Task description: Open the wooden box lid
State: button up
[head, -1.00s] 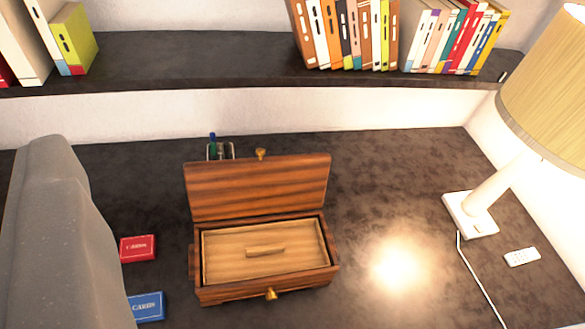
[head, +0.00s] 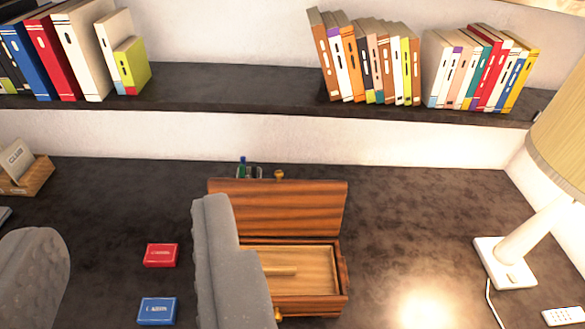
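The wooden box (head: 312,306) stands on the dark desk, right of the picture's middle. Its striped lid (head: 290,208) is raised and leans back at the rear, with a brass knob (head: 279,174) on its top edge. Inside is a lighter wooden panel (head: 312,262) with a small bar handle (head: 275,272). My gripper (head: 125,220) shows as two grey fingers set wide apart, open with nothing between them. The right finger covers the box's left side and part of the lid's left edge in the view; whether it touches cannot be told.
A red card box (head: 161,255) and a blue card box (head: 157,311) lie between my fingers in the view. A pen holder (head: 249,172) stands behind the lid. A lamp (head: 505,262) stands at right. A shelf (head: 230,88) with books runs along the back.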

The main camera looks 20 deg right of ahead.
aim_at(278, 207)
jog(key=z, duration=0.05)
jog(key=i, duration=1)
jog(key=u, duration=0.05)
